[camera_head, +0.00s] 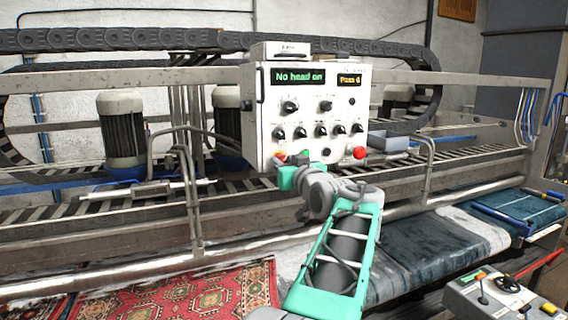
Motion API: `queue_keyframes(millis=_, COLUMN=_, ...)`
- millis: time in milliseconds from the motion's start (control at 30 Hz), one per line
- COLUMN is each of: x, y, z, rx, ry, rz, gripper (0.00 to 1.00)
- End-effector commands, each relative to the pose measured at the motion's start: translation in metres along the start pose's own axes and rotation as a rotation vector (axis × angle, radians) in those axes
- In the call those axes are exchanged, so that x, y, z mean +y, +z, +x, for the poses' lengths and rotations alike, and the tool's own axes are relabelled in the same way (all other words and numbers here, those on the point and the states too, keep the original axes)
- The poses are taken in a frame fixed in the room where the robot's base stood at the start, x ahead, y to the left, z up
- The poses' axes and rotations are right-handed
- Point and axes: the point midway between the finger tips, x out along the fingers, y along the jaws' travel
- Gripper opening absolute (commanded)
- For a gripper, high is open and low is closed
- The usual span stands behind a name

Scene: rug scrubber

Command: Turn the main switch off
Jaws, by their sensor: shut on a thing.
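The white control panel (310,115) hangs on the machine frame, with lit displays reading "No head on" and "Pass 4". It carries several black knobs (320,131), a green button (306,152) and a red button (359,153) at the lower right. My teal-and-grey gripper (284,168) is at the panel's lower left edge. It is shut on what looks like the main switch, a small red part (281,157) showing just above the fingers. The gripper hides most of it, and its position cannot be read.
The frame rail (100,236) and bent metal bars (430,165) stand close around the panel. A red patterned rug (190,292) and dark rugs lie below. A grey control box (505,298) is at the lower right, and a small grey tray (388,141) sits beside the panel.

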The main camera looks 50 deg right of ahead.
Motion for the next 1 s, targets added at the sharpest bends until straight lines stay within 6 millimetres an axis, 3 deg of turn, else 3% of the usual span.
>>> queue_keyframes(millis=233, x=-0.0003, y=-0.0001, z=-0.0001, rx=0.000, ry=-0.001, rz=0.000, gripper=0.00)
queue_keyframes(millis=667, x=-0.0002, y=0.0027, z=0.0000, rx=0.000, ry=-0.001, rz=-0.032, gripper=0.00)
queue_keyframes(millis=1000, x=0.0002, y=0.0081, z=0.0002, rx=0.004, ry=-0.001, rz=-0.226, gripper=0.00)
